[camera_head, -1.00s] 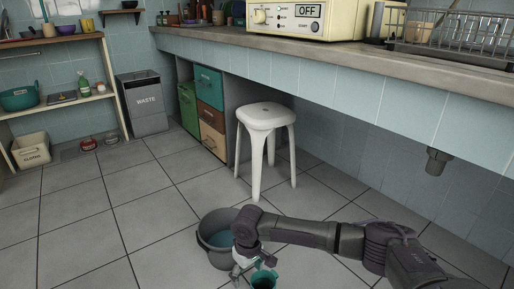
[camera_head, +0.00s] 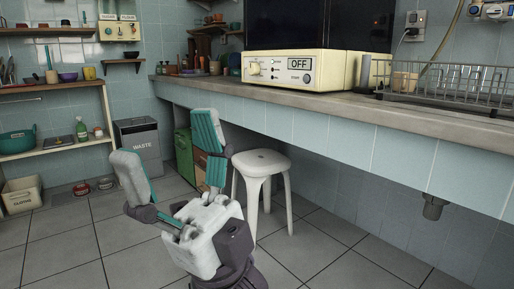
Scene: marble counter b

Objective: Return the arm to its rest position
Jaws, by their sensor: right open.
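My right gripper (camera_head: 170,160) is raised in the lower middle of the head view. Its two grey fingers with teal pads are spread wide, pointing up, with nothing between them. It shows in front of the white stool (camera_head: 261,163) and the green drawer unit, partly covering them. My left gripper is not in view.
A marble counter (camera_head: 330,111) runs along the right, bearing a cream appliance (camera_head: 292,71) reading OFF and a wire dish rack (camera_head: 450,87). A waste bin (camera_head: 139,147) and a wooden shelf (camera_head: 52,94) stand at left.

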